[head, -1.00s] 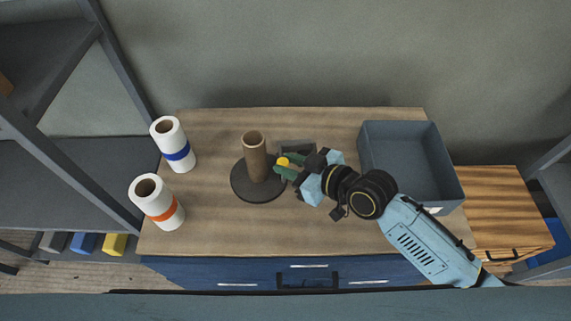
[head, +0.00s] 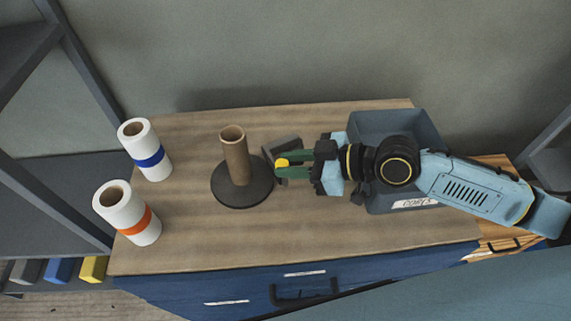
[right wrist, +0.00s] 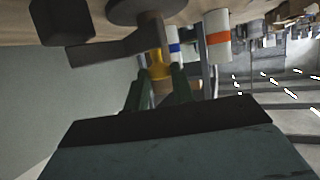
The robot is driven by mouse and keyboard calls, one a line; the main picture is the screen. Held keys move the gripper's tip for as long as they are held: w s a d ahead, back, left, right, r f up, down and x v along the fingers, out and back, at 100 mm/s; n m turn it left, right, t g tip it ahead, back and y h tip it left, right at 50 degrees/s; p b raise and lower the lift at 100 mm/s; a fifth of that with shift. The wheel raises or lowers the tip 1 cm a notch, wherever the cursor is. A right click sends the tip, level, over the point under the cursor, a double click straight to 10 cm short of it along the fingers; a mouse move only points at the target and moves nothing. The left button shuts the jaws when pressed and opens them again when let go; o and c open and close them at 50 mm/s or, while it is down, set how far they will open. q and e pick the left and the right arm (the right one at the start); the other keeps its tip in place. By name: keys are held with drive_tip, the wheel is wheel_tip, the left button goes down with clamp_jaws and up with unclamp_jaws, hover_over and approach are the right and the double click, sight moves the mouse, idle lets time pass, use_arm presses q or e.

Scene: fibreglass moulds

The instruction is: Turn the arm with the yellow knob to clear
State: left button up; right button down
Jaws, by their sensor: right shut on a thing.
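The yellow knob (head: 281,163) sits at the end of a dark arm (head: 283,146) beside a round dark base with an upright brown cardboard tube (head: 236,158). My right gripper (head: 283,168) comes from the right with its green fingers shut on the yellow knob. In the right wrist view the yellow knob (right wrist: 156,66) shows between the fingertips, partly hidden by them, and the dark arm (right wrist: 105,48) extends to the left. My left gripper is not in view.
A white roll with a blue band (head: 148,157) and one with an orange band (head: 140,225) stand at the left. A grey bin (head: 385,122) with a label stands at the right, behind my right arm. The table's front middle is clear.

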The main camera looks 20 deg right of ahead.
drive_tip(key=c, duration=1.2)
unclamp_jaws()
drive_tip(key=shift+d, duration=0.1)
